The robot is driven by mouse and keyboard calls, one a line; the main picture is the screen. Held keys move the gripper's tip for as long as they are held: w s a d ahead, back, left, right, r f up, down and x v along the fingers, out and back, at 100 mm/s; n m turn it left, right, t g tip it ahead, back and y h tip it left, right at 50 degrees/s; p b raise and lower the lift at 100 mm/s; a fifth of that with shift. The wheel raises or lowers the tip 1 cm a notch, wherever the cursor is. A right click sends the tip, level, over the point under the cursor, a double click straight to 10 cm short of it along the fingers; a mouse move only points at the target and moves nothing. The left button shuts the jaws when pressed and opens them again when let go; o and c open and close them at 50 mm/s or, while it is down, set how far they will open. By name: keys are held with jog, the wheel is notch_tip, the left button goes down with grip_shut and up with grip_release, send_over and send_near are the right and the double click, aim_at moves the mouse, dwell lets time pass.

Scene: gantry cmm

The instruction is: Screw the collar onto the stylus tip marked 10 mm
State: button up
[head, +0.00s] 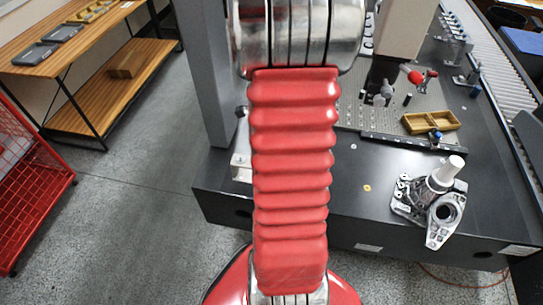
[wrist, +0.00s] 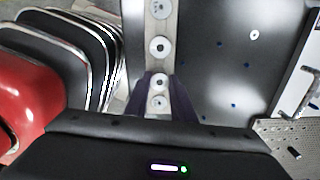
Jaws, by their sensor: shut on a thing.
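In the wrist view, my gripper (wrist: 163,100) shows as two dark purplish fingers beyond its dark housing. It is shut on a small pale round piece with a dark centre, apparently the collar (wrist: 158,103), largely hidden by the housing. Below the fingers runs a pale metal strip (wrist: 160,28) with several round white, dark-centred pieces in a row. Any size marks are too small to read, so I cannot tell which is the 10 mm stylus tip. In the head view, my arm hides my gripper; a pale strip end (head: 240,166) shows beside it.
The dark table (head: 345,205) carries a perforated plate (head: 388,122), a yellow divided tray (head: 450,127), and a grey casting (head: 408,197) with a white cylinder on it. A grey column (head: 208,75) stands left of my arm.

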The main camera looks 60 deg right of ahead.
jog(key=shift+m, duration=1.6)
jog(key=o, duration=1.1)
jog(key=shift+r, duration=0.1)
notch_tip(320, 180, up, 14)
jog(key=shift+f, duration=0.25)
